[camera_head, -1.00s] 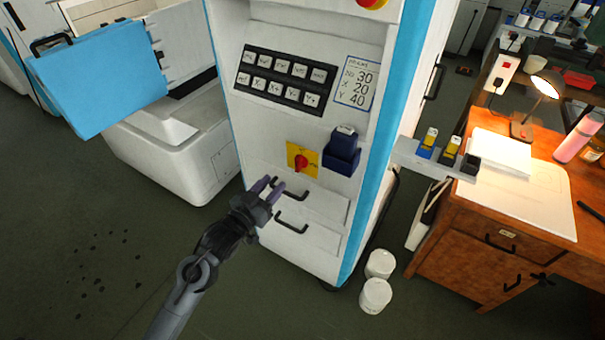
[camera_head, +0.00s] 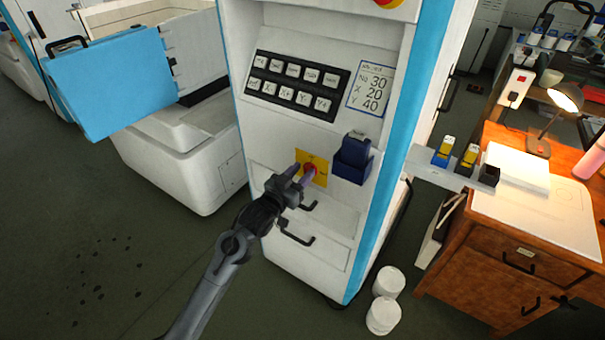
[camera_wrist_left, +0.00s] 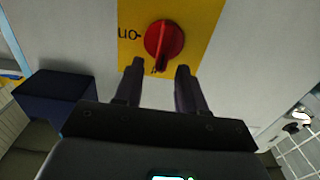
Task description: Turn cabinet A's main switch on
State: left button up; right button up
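The main switch is a red rotary knob (camera_wrist_left: 163,40) on a yellow plate (camera_wrist_left: 201,14) on the white cabinet's front (camera_head: 285,135). In the head view the knob (camera_head: 309,169) is partly hidden by my left gripper (camera_head: 299,174). In the left wrist view the left gripper (camera_wrist_left: 160,72) is open, its two fingers apart and pointing at the knob's lower part. Whether the fingertips touch the knob I cannot tell. Lettering beside the knob shows upside down there. My right gripper is not in view.
A dark blue box (camera_head: 353,158) is mounted just right of the switch. Black handles (camera_head: 297,238) stick out below it. A black key panel (camera_head: 297,85) is above. A wooden desk (camera_head: 476,250) stands right.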

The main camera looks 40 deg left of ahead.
pick_arm(q)
jog(key=shift+w+a, duration=0.1)
jog(key=shift+w, duration=0.35)
grip_shut()
